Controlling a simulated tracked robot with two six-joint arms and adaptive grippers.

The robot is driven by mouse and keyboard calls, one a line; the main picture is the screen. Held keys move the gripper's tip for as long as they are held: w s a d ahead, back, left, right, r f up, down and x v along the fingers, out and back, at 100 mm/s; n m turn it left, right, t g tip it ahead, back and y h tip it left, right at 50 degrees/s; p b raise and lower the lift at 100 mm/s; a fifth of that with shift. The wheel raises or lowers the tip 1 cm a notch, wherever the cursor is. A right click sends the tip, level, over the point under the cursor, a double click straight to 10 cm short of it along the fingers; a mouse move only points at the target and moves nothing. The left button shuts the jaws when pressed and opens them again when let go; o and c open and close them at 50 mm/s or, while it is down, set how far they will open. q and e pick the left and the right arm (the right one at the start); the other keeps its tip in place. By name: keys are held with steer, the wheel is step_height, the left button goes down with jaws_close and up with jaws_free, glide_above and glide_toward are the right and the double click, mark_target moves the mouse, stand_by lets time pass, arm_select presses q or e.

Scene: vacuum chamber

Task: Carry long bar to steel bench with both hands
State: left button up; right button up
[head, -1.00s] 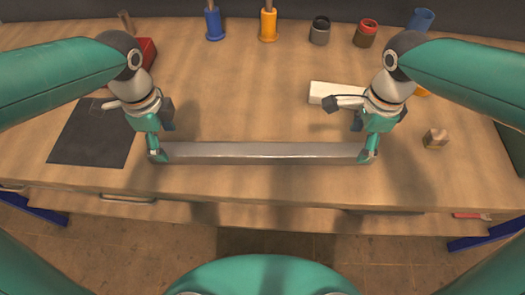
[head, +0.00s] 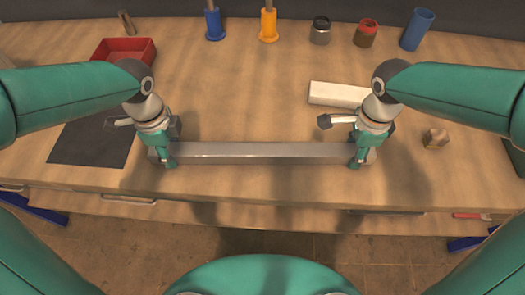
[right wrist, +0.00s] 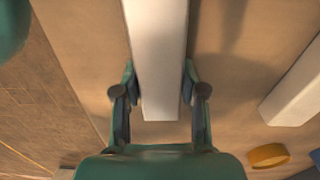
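The long bar (head: 260,153) is a grey metal beam lying left to right along the front of the wooden bench. My left gripper (head: 168,160) is at its left end and my right gripper (head: 362,160) at its right end, both pointing down. In the right wrist view the bar (right wrist: 160,60) runs between the two fingers of my right gripper (right wrist: 160,85), one finger close along each side. I cannot tell whether the fingers press on it. The fingers of my left gripper are partly hidden by its own body.
Blue (head: 214,25) and orange (head: 268,25) holders, jars and a blue cup (head: 417,29) stand at the back.

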arm_select(q)
jaws_close()
arm_select(e)
jaws_close()
arm_select(q)
steer(key=shift+r, duration=0.1)
arm_select(e)
steer(key=shift+r, duration=0.1)
